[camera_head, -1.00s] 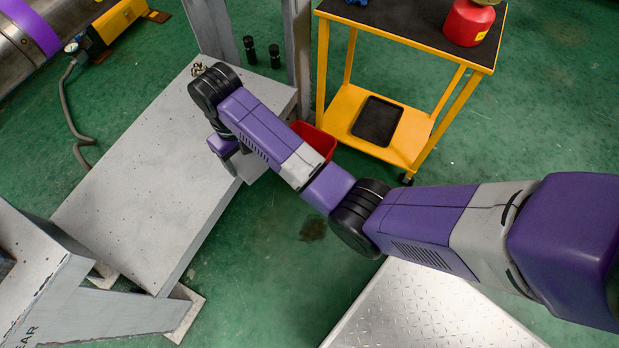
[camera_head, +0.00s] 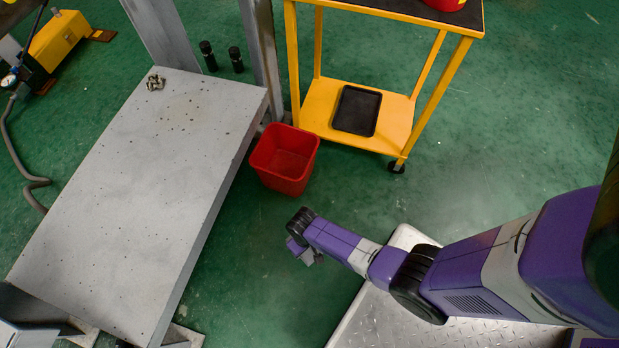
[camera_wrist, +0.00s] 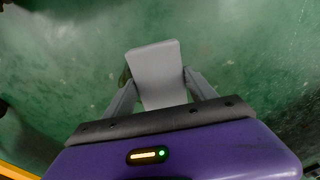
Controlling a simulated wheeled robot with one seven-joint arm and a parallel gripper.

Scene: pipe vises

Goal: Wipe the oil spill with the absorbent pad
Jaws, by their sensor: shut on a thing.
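My gripper (camera_wrist: 160,88) is shut on a light grey flat pad (camera_wrist: 156,66), which sticks out between the two fingers in the wrist view. In the head view my gripper (camera_head: 308,256) is low over the green floor, in front of the red bin. There the pad cannot be told apart from the grey fingers. A small dark patch (camera_wrist: 125,76) shows at the pad's left edge in the wrist view; it may be part of the oil spill, mostly covered by pad and finger. I cannot tell whether the pad touches the floor.
The red bin (camera_head: 285,158) stands empty between the grey bench (camera_head: 130,190) and the yellow cart (camera_head: 400,130). A black tray (camera_head: 357,111) lies on the cart's lower shelf. Metal fittings (camera_head: 156,82) lie on the bench. Floor right of the cart is clear.

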